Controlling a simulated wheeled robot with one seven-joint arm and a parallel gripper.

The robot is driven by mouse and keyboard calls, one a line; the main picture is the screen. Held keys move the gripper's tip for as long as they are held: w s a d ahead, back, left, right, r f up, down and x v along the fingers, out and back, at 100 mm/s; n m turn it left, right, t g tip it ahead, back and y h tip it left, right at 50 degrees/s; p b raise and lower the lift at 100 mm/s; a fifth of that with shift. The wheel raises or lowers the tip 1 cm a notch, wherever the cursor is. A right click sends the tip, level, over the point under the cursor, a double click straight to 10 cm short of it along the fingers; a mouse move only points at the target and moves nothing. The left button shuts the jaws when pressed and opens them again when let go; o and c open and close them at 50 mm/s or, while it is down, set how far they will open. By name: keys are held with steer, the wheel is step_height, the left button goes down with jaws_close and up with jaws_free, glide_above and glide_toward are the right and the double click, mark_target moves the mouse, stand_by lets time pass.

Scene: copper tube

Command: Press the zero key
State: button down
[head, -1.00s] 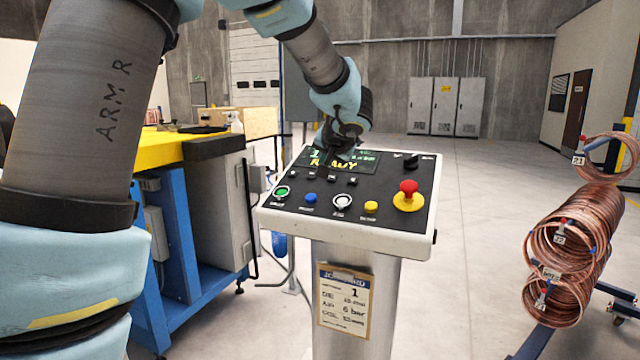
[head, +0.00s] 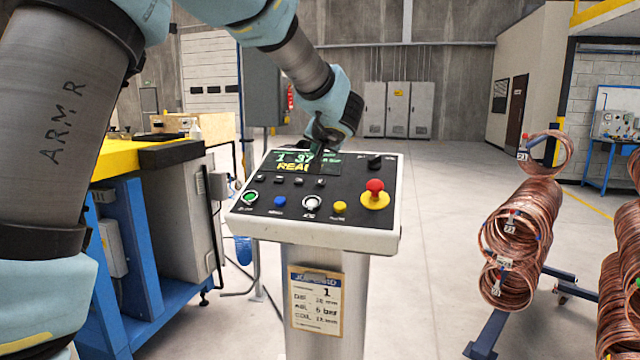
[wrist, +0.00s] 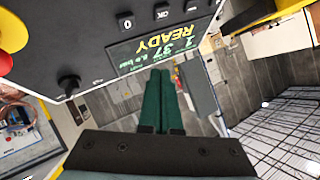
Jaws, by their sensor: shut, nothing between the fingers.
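The zero key (wrist: 127,22) is a small black key marked 0 on the control panel. It is beside the OK key (wrist: 162,12) in the wrist view. In the head view it is the rightmost small black key (head: 321,182) below the display (head: 290,166). My gripper (head: 318,160) is over the right part of the display, behind the zero key as seen from the head. Its two dark green fingers (wrist: 161,72) are together and empty in the wrist view. They appear apart from the key; their exact height over the panel is hard to tell.
The panel (head: 310,235) also bears a red mushroom button (head: 375,190), a black knob (head: 376,161) and green, blue, white and yellow buttons. A blue-framed yellow bench (head: 125,165) stands left. Copper coils (head: 520,230) are at right.

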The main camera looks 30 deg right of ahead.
mark_target(318, 179)
steer(key=f, duration=0.1)
steer(key=w+d+f+b, duration=0.1)
steer(key=f, duration=0.3)
steer(key=shift+w+d, duration=0.15)
steer(key=shift+w, duration=0.1)
steer(key=shift+w+d+f+b, duration=0.2)
steer(key=shift+f+b, duration=0.2)
steer(key=shift+b, duration=0.3)
steer(key=shift+w+d+f+b, duration=0.15)
steer(key=shift+f+b, duration=0.25)
steer(key=shift+b, duration=0.3)
steer(key=shift+w+d+f+b, duration=0.2)
steer(key=shift+f+b, duration=0.6)
steer(key=shift+b, duration=0.95)
stand_by(1.1)
stand_by(0.4)
steer(key=shift+s+a+r, duration=0.1)
steer(key=shift+s+r, duration=0.05)
steer(key=shift+r, duration=0.3)
steer(key=shift+s+a+r, duration=0.1)
steer(key=shift+r, duration=0.3)
steer(key=shift+s+a+r, duration=0.25)
steer(key=shift+r, duration=0.5)
steer(key=shift+s+a+r, duration=0.25)
steer(key=shift+r, duration=0.55)
steer(key=shift+s+a+r, duration=0.25)
steer(key=shift+r, duration=0.5)
